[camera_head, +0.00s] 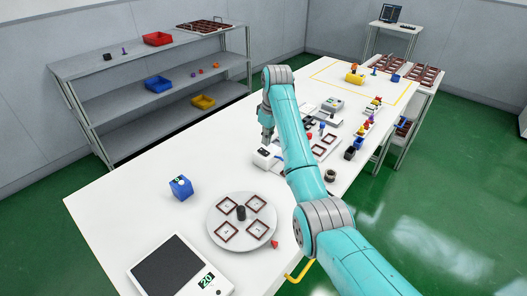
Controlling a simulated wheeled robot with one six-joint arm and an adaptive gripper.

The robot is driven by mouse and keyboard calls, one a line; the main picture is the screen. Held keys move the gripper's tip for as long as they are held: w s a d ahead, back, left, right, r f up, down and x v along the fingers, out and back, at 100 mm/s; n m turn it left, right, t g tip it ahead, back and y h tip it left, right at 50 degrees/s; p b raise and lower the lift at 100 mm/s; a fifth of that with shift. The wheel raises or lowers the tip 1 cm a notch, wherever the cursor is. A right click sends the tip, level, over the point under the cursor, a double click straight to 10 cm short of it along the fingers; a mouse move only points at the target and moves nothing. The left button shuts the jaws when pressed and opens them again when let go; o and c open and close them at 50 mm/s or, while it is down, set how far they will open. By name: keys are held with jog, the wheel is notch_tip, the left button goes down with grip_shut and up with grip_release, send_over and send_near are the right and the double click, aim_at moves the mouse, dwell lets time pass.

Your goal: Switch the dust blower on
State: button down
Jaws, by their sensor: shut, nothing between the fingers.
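My gripper (266,139) points down at the end of my teal arm and is shut, with nothing seen in it. It is just above or beside a small white device (263,159) on the white table; I cannot tell whether they touch. This device may be the dust blower, but its switch is too small to make out. A grey box-like device (333,104) stands farther back. My arm hides part of the table behind and right of the white device.
A round turntable (217,209) with square frames, a blue box (181,188) and a flat dark-topped device (168,266) stand on the near table (110,205). Small coloured parts line the right edge. The table left of my gripper is clear. A grey shelf (115,62) stands behind.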

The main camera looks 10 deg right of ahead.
aim_at(267, 153)
jog(key=shift+r, duration=1.55)
